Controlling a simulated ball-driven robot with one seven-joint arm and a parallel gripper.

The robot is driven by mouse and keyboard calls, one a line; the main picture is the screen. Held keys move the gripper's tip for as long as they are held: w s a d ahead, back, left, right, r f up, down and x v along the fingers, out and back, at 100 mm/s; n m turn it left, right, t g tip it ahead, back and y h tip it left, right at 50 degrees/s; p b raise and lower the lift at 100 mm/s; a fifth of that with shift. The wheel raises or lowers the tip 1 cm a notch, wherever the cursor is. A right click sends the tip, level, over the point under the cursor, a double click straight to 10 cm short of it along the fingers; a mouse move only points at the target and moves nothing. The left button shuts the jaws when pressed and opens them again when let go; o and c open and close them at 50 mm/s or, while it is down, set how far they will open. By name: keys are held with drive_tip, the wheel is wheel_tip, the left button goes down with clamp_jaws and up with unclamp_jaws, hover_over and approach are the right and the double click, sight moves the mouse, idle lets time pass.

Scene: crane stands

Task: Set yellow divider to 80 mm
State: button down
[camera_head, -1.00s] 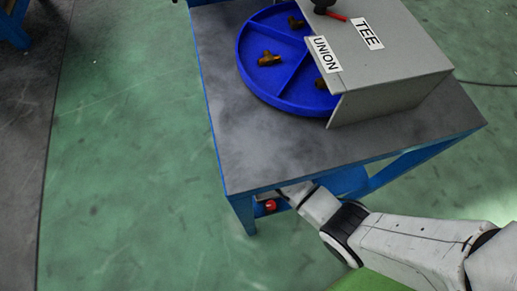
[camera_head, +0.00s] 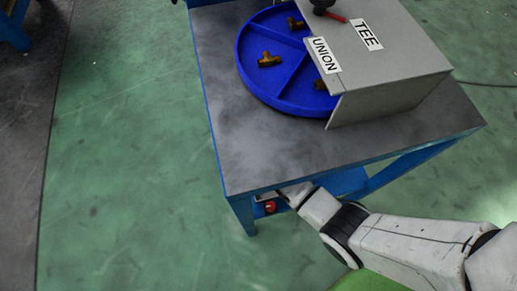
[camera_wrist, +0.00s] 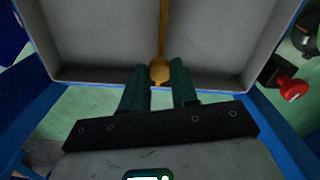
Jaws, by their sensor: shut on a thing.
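The yellow divider (camera_wrist: 163,30) shows in the wrist view as a thin upright strip across the grey tray or drawer (camera_wrist: 100,35), with a round yellow knob (camera_wrist: 160,70) at its near end. My gripper (camera_wrist: 158,88) has its two dark fingers on either side of this knob and is shut on it. No scale or millimetre reading can be made out. In the head view my wrist (camera_head: 318,205) reaches to the front edge of the table, and the fingers and divider are hidden beneath the top.
A red knob (camera_wrist: 293,88) is right of the tray; a red button (camera_head: 270,206) shows under the table's edge. On the table (camera_head: 255,160) are a blue round tray (camera_head: 247,60) with brass fittings and a grey panel (camera_head: 390,65) labelled UNION and TEE. Green floor lies left.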

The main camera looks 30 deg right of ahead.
drive_tip(key=w+b, duration=0.1)
drive_tip(key=w, duration=0.1)
drive_tip(key=w+d+b, duration=0.1)
drive_tip(key=w, duration=0.2)
drive_tip(key=w+d+b, duration=0.1)
drive_tip(key=w, duration=0.1)
drive_tip(key=shift+w+d, duration=0.25)
drive_tip(key=shift+w, duration=0.05)
drive_tip(key=c, duration=0.9)
unclamp_jaws()
drive_tip(key=shift+o, duration=0.2)
wheel_tip(320, 180, up, 8)
drive_tip(key=p, duration=0.2)
drive_tip(key=shift+f, duration=0.25)
